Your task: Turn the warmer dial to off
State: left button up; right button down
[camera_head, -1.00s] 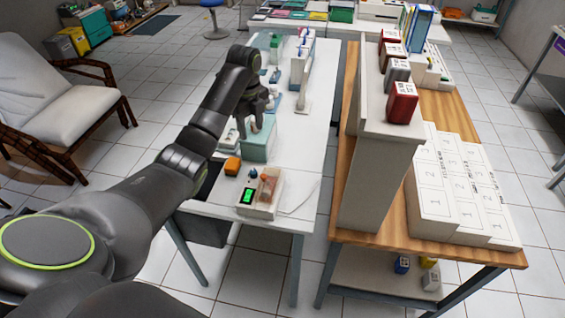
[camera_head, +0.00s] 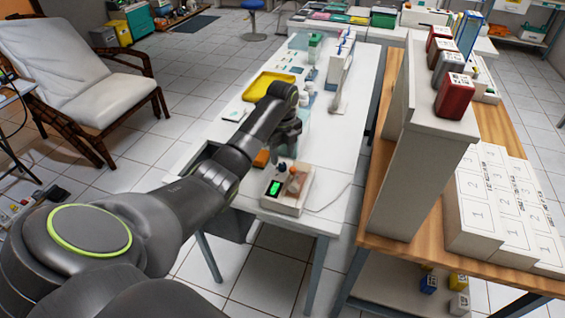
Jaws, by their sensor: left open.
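The warmer (camera_head: 290,205) is a small pale box at the near end of the white table, with a lit green display (camera_head: 274,188) on its front left. A brownish item (camera_head: 294,184) shows on its top. A small dark knob-like part (camera_head: 282,165) shows at its back left; I cannot tell if it is the dial. My left gripper (camera_head: 285,155) points down just above and behind the warmer, its fingers close to that dark part. The gripper is open; whether it touches anything is too small to tell. My right gripper is not in view.
A yellow tray (camera_head: 270,84) and small bottles stand farther back. A wooden bench (camera_head: 388,262) with a tall pale shelf and numbered boxes stands to the right. A cushioned chair (camera_head: 75,80) is at left.

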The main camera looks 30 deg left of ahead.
aim_at(282, 164)
pick_arm(q)
notch_tip(282, 164, down, 3)
jog(key=shift+f, duration=0.35)
